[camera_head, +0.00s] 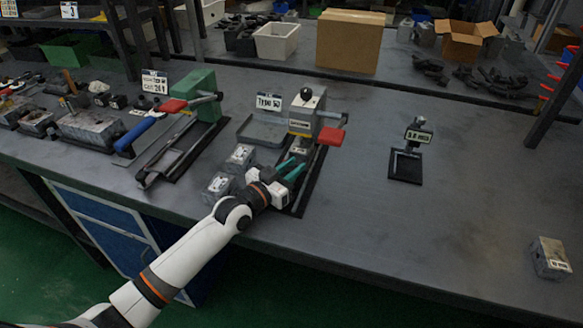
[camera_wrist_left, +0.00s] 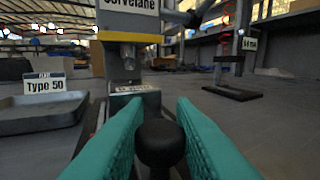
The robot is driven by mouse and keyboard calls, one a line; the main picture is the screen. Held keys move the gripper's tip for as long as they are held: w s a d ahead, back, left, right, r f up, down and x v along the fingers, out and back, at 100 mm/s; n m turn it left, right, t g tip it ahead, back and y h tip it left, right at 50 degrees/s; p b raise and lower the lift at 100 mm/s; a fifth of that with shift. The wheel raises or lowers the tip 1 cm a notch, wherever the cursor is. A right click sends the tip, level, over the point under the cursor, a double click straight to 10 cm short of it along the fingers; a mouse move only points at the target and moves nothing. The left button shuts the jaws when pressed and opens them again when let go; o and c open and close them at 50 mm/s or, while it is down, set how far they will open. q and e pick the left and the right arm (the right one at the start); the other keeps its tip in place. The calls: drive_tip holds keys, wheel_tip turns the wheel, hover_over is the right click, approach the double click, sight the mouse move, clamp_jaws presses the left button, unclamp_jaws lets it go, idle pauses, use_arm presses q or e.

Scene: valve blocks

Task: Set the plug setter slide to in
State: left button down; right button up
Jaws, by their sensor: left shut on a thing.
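A small labelled block sits low at the front of the column. My left gripper (camera_head: 290,168) has teal fingers and is over the front of the machine's dark base. In the left wrist view its fingers are shut on a round black knob (camera_wrist_left: 160,143), which looks to be the slide's. The fingers hide the slide beneath. My right gripper is not in view.
A grey tray (camera_head: 262,130) labelled Type 50 lies left of the machine, with grey valve blocks (camera_head: 219,185) in front of it. A green press (camera_head: 195,95) stands further left. A small black stand (camera_head: 406,167) is right. The right front of the bench is mostly clear.

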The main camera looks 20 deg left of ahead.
use_arm(q)
drive_tip(key=shift+a+r, duration=0.1)
drive_tip(key=shift+r, duration=0.05)
drive_tip(key=c, duration=1.2)
unclamp_jaws()
drive_tip(key=shift+c, duration=0.2)
drive_tip(key=shift+s+a, duration=0.1)
drive_tip(key=shift+s, duration=0.15)
drive_tip(key=v, duration=1.1)
drive_tip(key=shift+s+a, duration=0.1)
drive_tip(key=shift+s, duration=0.05)
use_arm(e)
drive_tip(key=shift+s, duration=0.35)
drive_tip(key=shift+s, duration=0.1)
